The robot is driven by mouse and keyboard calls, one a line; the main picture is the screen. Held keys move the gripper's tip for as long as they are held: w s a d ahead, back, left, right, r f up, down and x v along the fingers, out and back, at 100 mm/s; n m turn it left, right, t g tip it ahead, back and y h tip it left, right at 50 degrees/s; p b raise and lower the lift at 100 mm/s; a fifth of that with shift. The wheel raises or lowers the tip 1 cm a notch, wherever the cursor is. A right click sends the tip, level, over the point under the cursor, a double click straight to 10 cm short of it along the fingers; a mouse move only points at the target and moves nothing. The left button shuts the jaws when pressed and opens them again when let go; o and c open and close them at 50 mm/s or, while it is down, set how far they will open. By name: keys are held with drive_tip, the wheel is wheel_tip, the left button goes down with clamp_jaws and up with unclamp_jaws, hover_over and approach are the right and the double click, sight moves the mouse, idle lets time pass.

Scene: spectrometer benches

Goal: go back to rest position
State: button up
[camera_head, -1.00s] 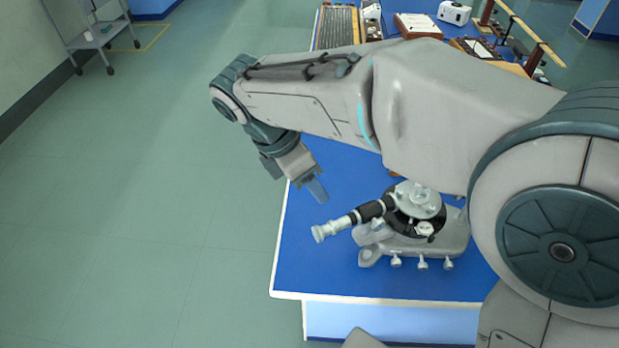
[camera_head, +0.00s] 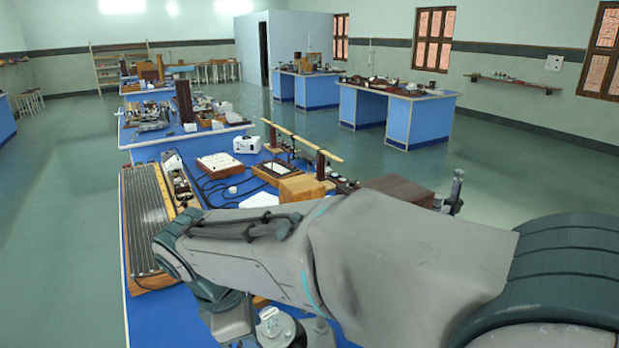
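My arm (camera_head: 400,265) reaches from the lower right across the blue bench and bends down at its far end. My wrist (camera_head: 230,318) shows at the bottom edge, left of a grey spectrometer (camera_head: 276,330). The fingertips of my gripper are below the picture, so its opening is hidden. Only the upper part of the spectrometer shows; the picture edge and my arm hide the rest.
A long ribbed wooden board (camera_head: 146,225) lies along the bench's left side. A wooden box (camera_head: 305,188), a white device (camera_head: 247,144) and a rail on posts (camera_head: 303,140) stand beyond my arm. Open floor (camera_head: 60,240) is at left; another blue bench (camera_head: 420,118) stands at right.

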drive_tip(key=s+d+f+m+y, duration=0.1)
drive_tip(key=s+d+m, duration=0.1)
drive_tip(key=d+m, duration=0.8)
drive_tip(key=s+d+f+m+t+y, duration=0.1)
drive_tip(key=s+d+m, duration=0.2)
drive_tip(key=d+m, duration=0.7)
drive_tip(key=d, duration=0.4)
drive_tip(key=shift+d+f+m+y, duration=0.25)
drive_tip(key=shift+d+m+y, duration=0.05)
drive_tip(key=shift+m+y, duration=0.1)
